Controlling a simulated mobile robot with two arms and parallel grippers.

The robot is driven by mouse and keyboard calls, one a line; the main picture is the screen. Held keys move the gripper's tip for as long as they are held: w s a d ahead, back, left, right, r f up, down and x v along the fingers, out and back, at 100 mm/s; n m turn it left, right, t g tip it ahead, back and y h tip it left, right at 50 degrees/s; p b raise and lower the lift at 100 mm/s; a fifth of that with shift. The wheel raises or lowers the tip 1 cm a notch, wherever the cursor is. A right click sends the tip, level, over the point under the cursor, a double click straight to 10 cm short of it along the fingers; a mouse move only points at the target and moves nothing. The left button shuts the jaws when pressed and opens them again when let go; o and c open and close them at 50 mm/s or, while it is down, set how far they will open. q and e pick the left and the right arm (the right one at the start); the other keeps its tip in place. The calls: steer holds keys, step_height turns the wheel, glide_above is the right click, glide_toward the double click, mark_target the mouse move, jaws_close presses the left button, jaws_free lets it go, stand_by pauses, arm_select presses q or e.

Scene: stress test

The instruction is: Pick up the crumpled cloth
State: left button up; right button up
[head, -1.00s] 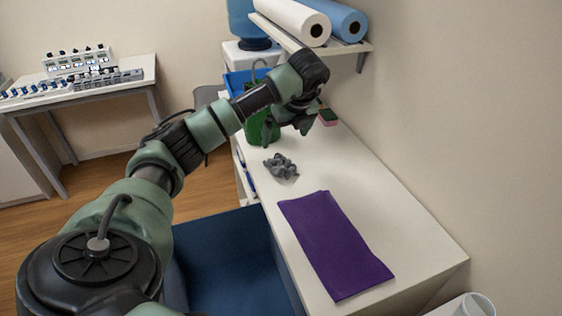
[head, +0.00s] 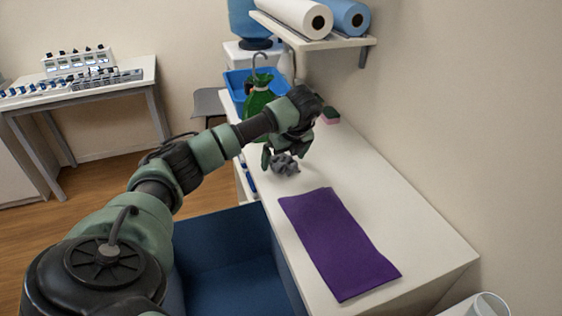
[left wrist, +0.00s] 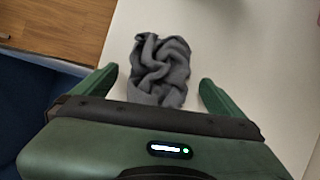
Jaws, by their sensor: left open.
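The crumpled grey cloth (head: 286,165) lies in a heap on the white counter (head: 400,225). My left gripper (head: 284,160) is lowered just above and at the cloth, covering part of it in the head view. In the left wrist view the cloth (left wrist: 160,72) lies between and ahead of the two green fingers of my left gripper (left wrist: 155,88). The fingers are open, one on each side, with a gap to the cloth. I cannot tell whether they touch the counter. My right gripper is not in view.
A flat purple cloth (head: 335,240) lies on the near counter. A green bottle (head: 258,100), a blue tray (head: 236,80) and a sponge (head: 330,115) are behind my gripper. A shelf with rolls (head: 300,15) hangs above. A blue bin (head: 225,270) stands left of the counter.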

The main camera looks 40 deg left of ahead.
arm_select(q)
steer(key=shift+x, duration=0.95)
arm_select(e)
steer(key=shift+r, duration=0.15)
arm_select(q)
steer(key=shift+c, duration=0.3)
steer(key=c, duration=1.3)
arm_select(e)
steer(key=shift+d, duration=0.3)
arm_select(q)
steer(key=shift+r, duration=0.15)
